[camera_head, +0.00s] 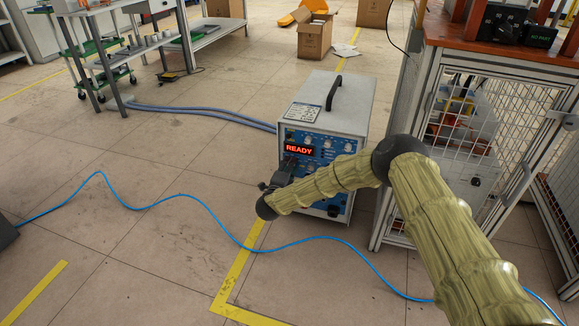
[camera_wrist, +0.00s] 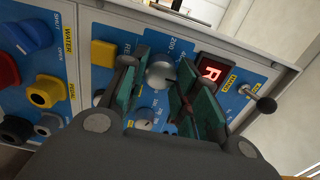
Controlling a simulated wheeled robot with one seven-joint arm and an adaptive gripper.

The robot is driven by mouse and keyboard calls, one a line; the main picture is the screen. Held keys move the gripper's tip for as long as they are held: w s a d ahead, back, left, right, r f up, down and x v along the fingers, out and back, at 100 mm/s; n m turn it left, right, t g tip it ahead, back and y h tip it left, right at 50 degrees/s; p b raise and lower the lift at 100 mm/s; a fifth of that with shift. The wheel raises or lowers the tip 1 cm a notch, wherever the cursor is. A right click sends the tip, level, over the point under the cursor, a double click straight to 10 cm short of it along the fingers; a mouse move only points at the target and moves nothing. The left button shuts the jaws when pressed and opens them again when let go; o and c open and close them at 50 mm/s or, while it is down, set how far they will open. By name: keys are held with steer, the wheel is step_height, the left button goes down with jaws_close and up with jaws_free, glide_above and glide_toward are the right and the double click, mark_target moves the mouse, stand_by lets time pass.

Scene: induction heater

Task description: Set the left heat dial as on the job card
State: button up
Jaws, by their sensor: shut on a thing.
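The induction heater (camera_head: 345,105) is a light grey box with a blue front panel and a red READY display (camera_head: 299,150). My gripper (camera_head: 281,174) is at the front panel in the head view, and my arm hides much of that panel. In the wrist view, the teal finger pads of my gripper (camera_wrist: 165,84) are on either side of a round grey dial (camera_wrist: 160,73), shut on it. The dial's pointer and scale cannot be read clearly. A white printed card or label (camera_head: 304,112) lies on the heater's top; its writing is too small to read.
The wrist view shows a yellow button (camera_wrist: 103,53), a second small dial (camera_wrist: 146,118), a toggle lever (camera_wrist: 264,105) and connectors (camera_wrist: 48,93) on the panel. A caged bench (camera_head: 480,130) stands right of the heater. A blue cable (camera_head: 190,197) crosses the otherwise clear floor in front.

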steer(key=o, duration=1)
steer(key=v, duration=1.2)
